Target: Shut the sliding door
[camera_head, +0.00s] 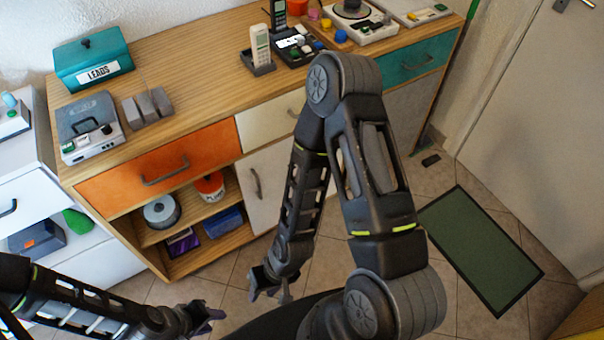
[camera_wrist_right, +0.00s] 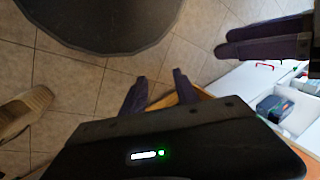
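A wooden sideboard holds a cream door (camera_head: 272,180) with a curved grey handle (camera_head: 256,184), beside an open shelf compartment on its left. I take this door to be the sliding one, but cannot tell for sure. My right gripper (camera_head: 268,284) hangs low over the floor in front of the sideboard, apart from the door. In the right wrist view its two fingers (camera_wrist_right: 160,75) stand apart with nothing between them. My left gripper (camera_head: 208,316) is low at the bottom left, apart from the sideboard; its finger gap is unclear.
The open shelves hold a grey disc-shaped thing (camera_head: 162,211), an orange jar (camera_head: 210,187) and a blue box (camera_head: 223,222). An orange drawer (camera_head: 158,167) is above them. Devices stand on top. A green mat (camera_head: 481,247) lies on the floor at right. White drawers (camera_head: 30,198) stand at left.

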